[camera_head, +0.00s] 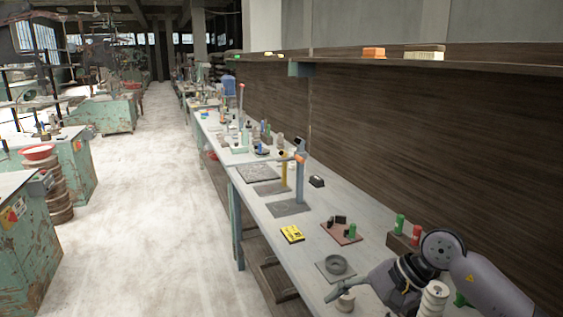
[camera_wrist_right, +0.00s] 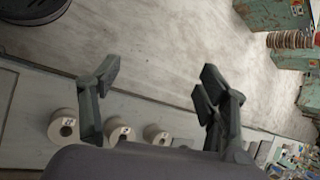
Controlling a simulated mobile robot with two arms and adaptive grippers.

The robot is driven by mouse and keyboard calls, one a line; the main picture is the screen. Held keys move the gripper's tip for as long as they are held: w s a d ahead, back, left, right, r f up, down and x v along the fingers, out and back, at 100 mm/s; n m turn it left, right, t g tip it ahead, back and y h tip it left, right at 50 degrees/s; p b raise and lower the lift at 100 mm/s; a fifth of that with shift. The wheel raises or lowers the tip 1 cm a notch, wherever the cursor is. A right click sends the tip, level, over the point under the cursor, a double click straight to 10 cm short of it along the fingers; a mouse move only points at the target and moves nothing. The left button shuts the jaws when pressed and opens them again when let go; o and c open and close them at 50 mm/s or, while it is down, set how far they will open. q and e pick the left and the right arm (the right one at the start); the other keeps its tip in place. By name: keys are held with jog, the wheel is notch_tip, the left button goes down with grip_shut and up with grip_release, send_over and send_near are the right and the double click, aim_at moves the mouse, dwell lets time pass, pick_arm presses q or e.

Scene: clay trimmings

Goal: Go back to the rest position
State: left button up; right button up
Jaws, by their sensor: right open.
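My right gripper (camera_head: 346,288) is in the lower right of the head view, over the near end of the long grey workbench (camera_head: 319,214). In the right wrist view its two dark fingers (camera_wrist_right: 158,80) are spread apart with nothing between them. Pale floor shows behind the fingers. My left gripper is not in view.
A grey ring (camera_head: 336,265) on a mat, a yellow box (camera_head: 292,234) and a reddish board (camera_head: 350,238) with small parts are on the bench. A green cylinder (camera_head: 400,223) stands near the wall. A shelf (camera_head: 461,65) runs above.

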jog(key=s+a+r+m+y, duration=0.2)
jog(key=a+r+m+y, duration=0.15)
jog(key=a+y, duration=0.45)
jog(key=a+r+m+t+y, duration=0.4)
jog(key=r+m+t, duration=0.3)
jog(key=r+m, duration=0.3)
jog(key=w+d+f+m+t+h, duration=0.15)
jog(key=d+m+t+h, duration=0.4)
jog(key=m, duration=0.55)
jog(key=w+d+f+m+t+h, duration=0.15)
jog(key=d+m+t+h, duration=0.25)
jog(key=m+t, duration=0.5)
jog(key=s+d+f+m+g+h, duration=0.3)
jog(key=d+f+m+g+h, duration=0.55)
jog(key=f+m, duration=0.7)
jog(key=s+d+f+m+g+h, duration=0.1)
jog(key=s+f+m+g, duration=0.6)
jog(key=s, duration=0.5)
jog(key=s+f+m+g+h, duration=0.1)
jog(key=s+f+m+g, duration=0.3)
jog(key=s+f, duration=0.65)
notch_tip(320, 180, down, 25)
jog(key=s, duration=0.3)
jog(key=s+d+f+g, duration=0.2)
jog(key=s+d+f, duration=0.1)
jog(key=s+f, duration=1.2)
jog(key=shift+s+f+n, duration=0.25)
jog(key=shift+s+n, duration=0.05)
jog(key=shift+s, duration=0.3)
